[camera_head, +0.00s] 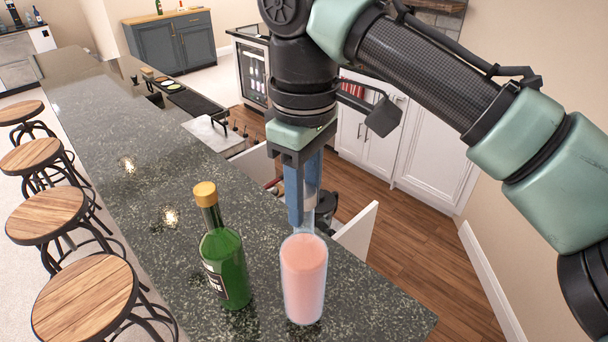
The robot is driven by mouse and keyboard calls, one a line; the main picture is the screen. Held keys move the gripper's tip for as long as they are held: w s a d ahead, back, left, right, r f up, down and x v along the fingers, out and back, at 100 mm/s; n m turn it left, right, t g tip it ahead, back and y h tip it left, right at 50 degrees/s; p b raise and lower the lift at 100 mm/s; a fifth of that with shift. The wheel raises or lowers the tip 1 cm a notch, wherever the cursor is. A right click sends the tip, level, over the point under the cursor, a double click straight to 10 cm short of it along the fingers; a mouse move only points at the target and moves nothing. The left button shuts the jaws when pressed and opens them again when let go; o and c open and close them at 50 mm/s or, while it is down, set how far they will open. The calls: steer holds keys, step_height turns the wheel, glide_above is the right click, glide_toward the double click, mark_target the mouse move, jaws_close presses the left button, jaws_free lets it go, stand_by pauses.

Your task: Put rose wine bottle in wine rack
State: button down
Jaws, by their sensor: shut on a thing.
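The rose wine bottle (303,281) has a pink body with a clear upper part, and stands upright at the front of the dark stone counter. My gripper (303,208) comes down from above and is shut on its neck, which the fingers partly hide. I cannot tell whether the base touches the counter. I cannot clearly make out a wine rack. A glass-fronted cooler (252,72) with shelves stands at the back, partly hidden by my arm.
A green bottle with a yellow cap (224,262) stands close left of the rose bottle on the counter (125,170). Open white drawers or doors (357,232) stick out behind the counter. Several wooden stools (85,297) line the left. The counter's far stretch is mostly clear.

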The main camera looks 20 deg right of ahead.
steer(key=shift+f+p, duration=0.45)
steer(key=shift+f, duration=1.25)
steer(key=c, duration=0.6)
jaws_free()
steer(key=shift+s, duration=0.1)
step_height(320, 180, up, 12)
steer(key=shift+r+b, duration=0.1)
steer(key=shift+b, duration=0.75)
